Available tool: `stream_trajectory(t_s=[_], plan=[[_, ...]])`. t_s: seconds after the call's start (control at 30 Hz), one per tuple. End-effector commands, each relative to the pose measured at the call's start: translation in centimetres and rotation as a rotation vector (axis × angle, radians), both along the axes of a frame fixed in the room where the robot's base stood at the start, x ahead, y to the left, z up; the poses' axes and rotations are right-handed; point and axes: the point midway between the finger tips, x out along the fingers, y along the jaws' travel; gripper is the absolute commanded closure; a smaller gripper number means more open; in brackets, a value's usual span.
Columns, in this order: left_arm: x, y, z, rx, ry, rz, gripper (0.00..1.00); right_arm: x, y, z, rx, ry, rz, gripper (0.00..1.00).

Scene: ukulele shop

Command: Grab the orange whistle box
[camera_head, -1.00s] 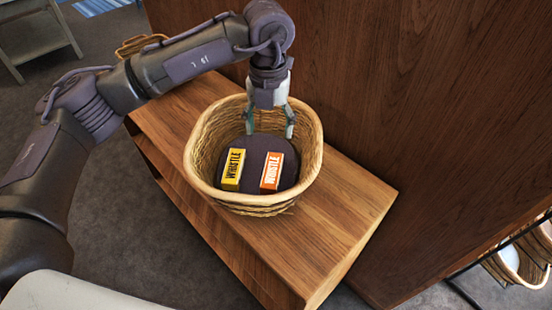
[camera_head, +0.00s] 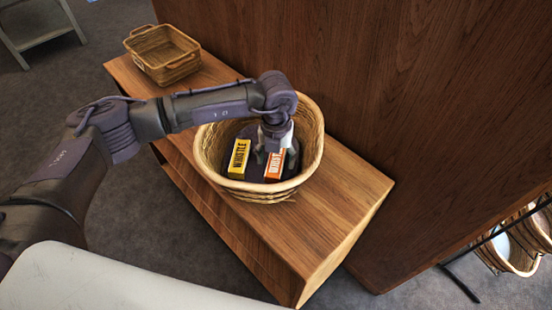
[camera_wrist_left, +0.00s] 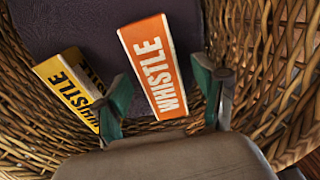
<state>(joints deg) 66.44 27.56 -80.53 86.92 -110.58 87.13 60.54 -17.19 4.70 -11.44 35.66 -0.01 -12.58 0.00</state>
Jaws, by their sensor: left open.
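The orange whistle box (camera_head: 275,166) stands in a round wicker basket (camera_head: 207,150), on a dark round base. It also shows in the left wrist view (camera_wrist_left: 153,66), with its orange face and white lettering. A yellow whistle box (camera_head: 238,157) stands to its left, and shows in the left wrist view too (camera_wrist_left: 72,88). My left gripper (camera_head: 273,158) reaches down into the basket at the orange box and partly covers it. In the left wrist view its open fingers (camera_wrist_left: 168,100) lie on either side of the orange box's lower end. Contact cannot be told. My right gripper is not in view.
The basket stands on a wooden bench (camera_head: 330,205) against a tall wooden panel (camera_head: 400,100). A smaller square basket (camera_head: 163,55) sits at the bench's far left end. More baskets (camera_head: 515,250) hang on a rack at the right. The basket's wall surrounds my gripper closely.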

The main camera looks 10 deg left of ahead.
Motion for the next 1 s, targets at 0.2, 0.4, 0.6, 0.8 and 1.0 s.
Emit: stream_trajectory(t_s=[0.2,0.4,0.6,0.8,1.0], plan=[[0.0,0.0,-0.1,-0.001,-0.001,0.000,0.31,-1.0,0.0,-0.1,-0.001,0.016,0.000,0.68],[0.0,0.0,0.0,-0.001,-0.001,0.000,0.64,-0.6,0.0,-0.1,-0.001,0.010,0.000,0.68],[0.0,0.0,0.0,-0.001,-0.001,0.000,0.83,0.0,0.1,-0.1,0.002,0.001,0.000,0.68],[0.1,0.0,0.2,-0.001,-0.002,0.000,0.83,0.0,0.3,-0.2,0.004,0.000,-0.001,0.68],[0.2,-0.1,2.8,-0.003,-0.007,-0.001,0.83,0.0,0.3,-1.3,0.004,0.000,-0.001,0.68]])
